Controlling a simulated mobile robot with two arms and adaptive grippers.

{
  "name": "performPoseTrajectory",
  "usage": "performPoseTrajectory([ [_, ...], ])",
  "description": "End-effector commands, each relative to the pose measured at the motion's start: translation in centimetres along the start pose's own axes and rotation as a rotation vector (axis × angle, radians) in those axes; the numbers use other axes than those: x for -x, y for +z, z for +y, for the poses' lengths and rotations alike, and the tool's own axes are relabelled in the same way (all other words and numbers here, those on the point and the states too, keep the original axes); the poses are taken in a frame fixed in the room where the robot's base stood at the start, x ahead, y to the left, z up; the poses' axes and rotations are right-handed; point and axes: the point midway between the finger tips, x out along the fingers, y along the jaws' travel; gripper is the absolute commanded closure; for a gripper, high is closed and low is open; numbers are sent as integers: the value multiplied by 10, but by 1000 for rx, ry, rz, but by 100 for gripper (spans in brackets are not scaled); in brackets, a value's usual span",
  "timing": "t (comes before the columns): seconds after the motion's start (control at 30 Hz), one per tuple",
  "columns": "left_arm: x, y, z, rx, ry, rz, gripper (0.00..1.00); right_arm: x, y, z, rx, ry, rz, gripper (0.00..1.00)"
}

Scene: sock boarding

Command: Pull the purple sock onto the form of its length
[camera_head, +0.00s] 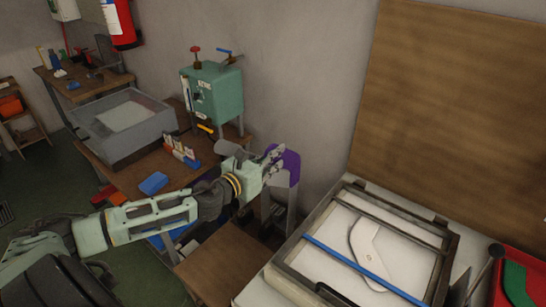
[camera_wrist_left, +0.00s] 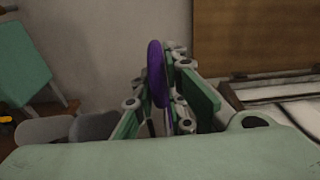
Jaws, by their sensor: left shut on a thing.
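The purple sock (camera_head: 293,164) is at the left gripper's fingers, at the right end of the work table. My left gripper (camera_head: 274,160) is shut on it. In the left wrist view the sock (camera_wrist_left: 156,72) stands as a narrow upright purple band between the fingers (camera_wrist_left: 170,100). A grey upright form (camera_head: 291,197) shows directly below the sock in the head view; how far the sock covers it is hidden. Another grey form (camera_head: 236,148) stands to the left, behind the gripper. Two rounded grey forms (camera_wrist_left: 42,130) show at the left in the wrist view. My right gripper is not in view.
A green machine (camera_head: 213,92) stands behind on the table. A grey tub (camera_head: 125,122) and a blue block (camera_head: 153,183) lie further left. At right is a framed press (camera_head: 375,245) with a white flat shape and a blue bar. A red bin (camera_head: 515,270) is at far right.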

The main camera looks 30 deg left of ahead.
Motion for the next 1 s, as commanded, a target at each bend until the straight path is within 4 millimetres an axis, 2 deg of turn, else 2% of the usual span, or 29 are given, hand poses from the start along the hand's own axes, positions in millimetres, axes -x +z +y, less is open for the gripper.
performPoseTrajectory([
  [1.0,-3,-27,0,0,0,0,100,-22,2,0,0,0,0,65],
])
